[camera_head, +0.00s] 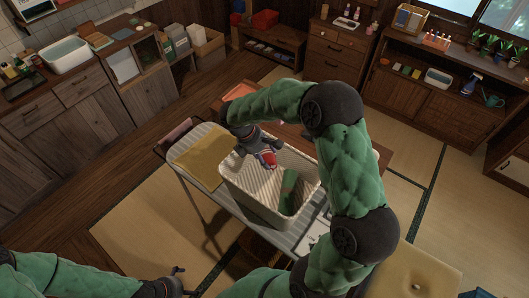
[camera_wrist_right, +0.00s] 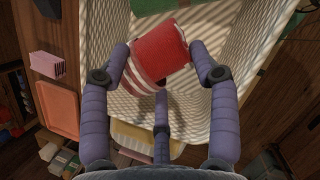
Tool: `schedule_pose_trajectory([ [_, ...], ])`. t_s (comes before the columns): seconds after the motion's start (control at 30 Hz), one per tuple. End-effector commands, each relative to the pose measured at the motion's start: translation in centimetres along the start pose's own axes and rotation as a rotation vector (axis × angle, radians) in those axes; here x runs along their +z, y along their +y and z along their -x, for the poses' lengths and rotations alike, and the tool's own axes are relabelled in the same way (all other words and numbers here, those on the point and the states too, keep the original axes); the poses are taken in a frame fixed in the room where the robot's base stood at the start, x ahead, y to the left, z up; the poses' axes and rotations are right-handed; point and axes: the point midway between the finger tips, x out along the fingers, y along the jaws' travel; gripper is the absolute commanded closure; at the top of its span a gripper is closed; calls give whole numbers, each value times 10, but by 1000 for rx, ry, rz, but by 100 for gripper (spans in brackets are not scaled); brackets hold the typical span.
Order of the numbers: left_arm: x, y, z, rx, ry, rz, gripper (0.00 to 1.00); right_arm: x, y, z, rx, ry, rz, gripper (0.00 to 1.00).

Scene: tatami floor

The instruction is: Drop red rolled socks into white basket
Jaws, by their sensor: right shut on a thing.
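The red rolled socks (camera_head: 268,161), red with white stripes, are held by my right gripper (camera_head: 264,157) over the white basket (camera_head: 252,205). In the right wrist view the socks (camera_wrist_right: 158,58) sit between the gripper's purple fingers (camera_wrist_right: 160,75), with the basket's ribbed white walls (camera_wrist_right: 115,75) behind them. The gripper is shut on the socks, inside the outline of the basket's opening; their exact height is hard to tell. A green item (camera_head: 289,188) lies inside the basket. My left gripper (camera_head: 181,281) is at the lower left, empty, its fingers spread, far from the basket.
The basket stands on a narrow striped stand (camera_head: 195,152) with a yellow cloth (camera_head: 198,160) to its left. An orange tray (camera_wrist_right: 57,108) and a pink box (camera_wrist_right: 47,65) show beside the basket. Wooden cabinets (camera_head: 55,125) line the walls; tatami lies open at lower left.

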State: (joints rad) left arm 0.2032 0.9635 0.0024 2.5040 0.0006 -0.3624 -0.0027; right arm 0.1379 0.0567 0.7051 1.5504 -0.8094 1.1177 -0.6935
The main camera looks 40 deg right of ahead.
Motion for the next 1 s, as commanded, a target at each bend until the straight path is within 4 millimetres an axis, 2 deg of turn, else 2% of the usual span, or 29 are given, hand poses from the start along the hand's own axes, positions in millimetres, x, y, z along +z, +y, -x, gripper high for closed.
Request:
schedule_pose_trajectory([
  [0.03, 0, -3, -7, 0, 0, 0, 0, -3, 0, -9, -1, 0, 0, 59],
  [0.33, -2, -11, -32, 0, 0, -1, 0, -16, 0, -38, -1, 0, 0, 60],
  [0.73, -2, -12, -35, 0, 1, -1, 0, -18, 0, -43, 0, 0, -1, 60],
  [0.77, -2, -12, -35, 0, 1, -1, 0, -18, 0, -43, 0, 0, -1, 30],
  [0.83, -2, -12, -35, 0, 1, -1, 0, -18, 0, -43, 0, 0, -1, 11],
  [1.0, -2, -12, -35, 0, 1, -1, 0, -18, 0, -43, -1, 0, -1, 11],
])
